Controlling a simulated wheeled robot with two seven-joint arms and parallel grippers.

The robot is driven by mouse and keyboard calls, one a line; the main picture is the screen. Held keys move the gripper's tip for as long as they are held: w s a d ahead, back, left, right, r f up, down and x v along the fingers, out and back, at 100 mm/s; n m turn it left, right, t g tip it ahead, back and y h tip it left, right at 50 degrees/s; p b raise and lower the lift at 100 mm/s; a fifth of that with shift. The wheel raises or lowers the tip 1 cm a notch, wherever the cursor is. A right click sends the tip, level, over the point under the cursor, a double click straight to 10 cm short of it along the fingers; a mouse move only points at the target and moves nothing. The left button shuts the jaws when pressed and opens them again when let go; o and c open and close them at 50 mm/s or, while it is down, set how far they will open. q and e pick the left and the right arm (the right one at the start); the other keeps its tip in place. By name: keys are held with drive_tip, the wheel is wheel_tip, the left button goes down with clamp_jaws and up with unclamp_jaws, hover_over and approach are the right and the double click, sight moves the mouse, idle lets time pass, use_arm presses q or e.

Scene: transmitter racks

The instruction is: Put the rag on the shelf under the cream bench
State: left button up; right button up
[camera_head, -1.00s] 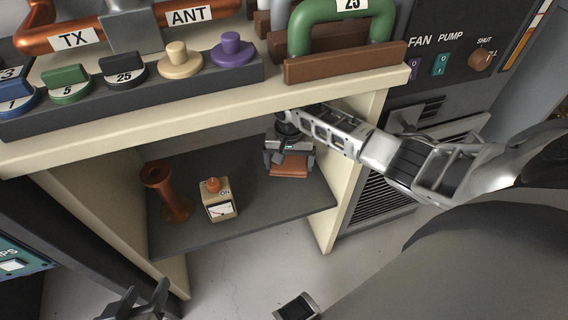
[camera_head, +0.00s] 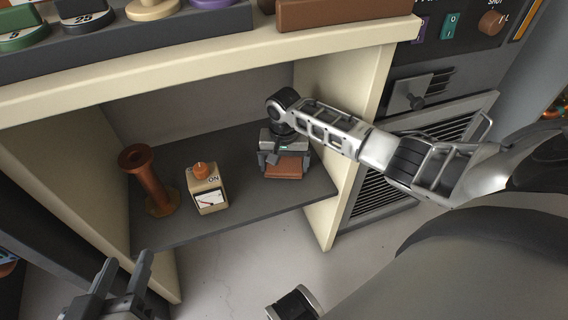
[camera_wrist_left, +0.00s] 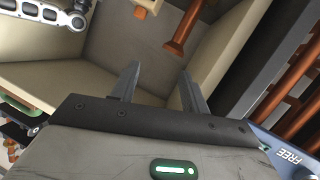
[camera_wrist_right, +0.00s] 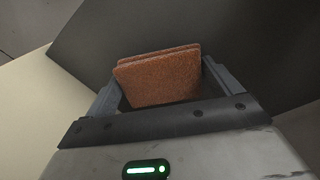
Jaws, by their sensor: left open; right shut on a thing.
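The rag (camera_wrist_right: 160,78) is a folded, rust-brown cloth between the fingers of my right gripper (camera_wrist_right: 165,88). In the head view the rag (camera_head: 287,166) is at the right end of the dark grey shelf (camera_head: 240,208) under the cream bench (camera_head: 190,67). My right gripper (camera_head: 284,158) is shut on it, inside the bench opening. I cannot tell whether the rag touches the shelf. My left gripper (camera_head: 122,278) is open and empty, low at the left in front of the bench; its fingers also show in the left wrist view (camera_wrist_left: 160,85).
A copper-brown spool-shaped post (camera_head: 150,182) and a small cream meter box (camera_head: 207,188) with an orange knob stand on the shelf, left of the rag. The bench's right side panel (camera_head: 350,150) is close to my right arm. Bare floor lies in front.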

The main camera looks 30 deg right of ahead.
drive_tip(key=shift+f, duration=0.1)
drive_tip(key=o, duration=0.7)
